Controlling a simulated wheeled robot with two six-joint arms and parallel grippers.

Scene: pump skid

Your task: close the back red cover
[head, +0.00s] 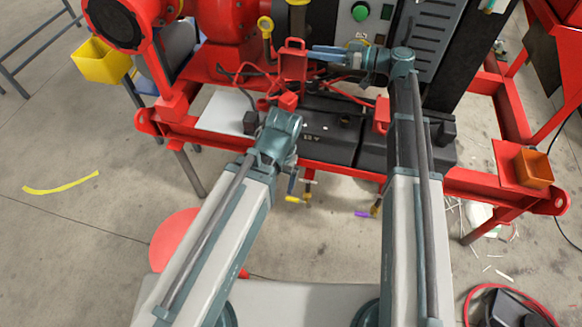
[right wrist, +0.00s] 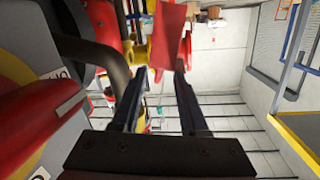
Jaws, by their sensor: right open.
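The back red cover (head: 293,62) stands upright, raised, at the back of the black batteries in the head view. In the right wrist view the red flap (right wrist: 170,38) shows just beyond and between my fingertips. My right gripper (head: 322,53) is open, pointing left, with its tips close to the right side of the cover. Its two dark fingers (right wrist: 160,80) are apart with nothing clearly clamped; I cannot tell whether they touch the flap. A second red cover (head: 382,116) is nearer the front. My left arm reaches over the near battery edge; its gripper is mostly hidden behind its own wrist.
Black batteries (head: 325,137) sit in the red skid frame (head: 480,189), with cables around the back cover. A grey vented cabinet (head: 428,45) stands behind my right arm. A yellow bin (head: 101,61) and an orange box (head: 533,168) are at the sides.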

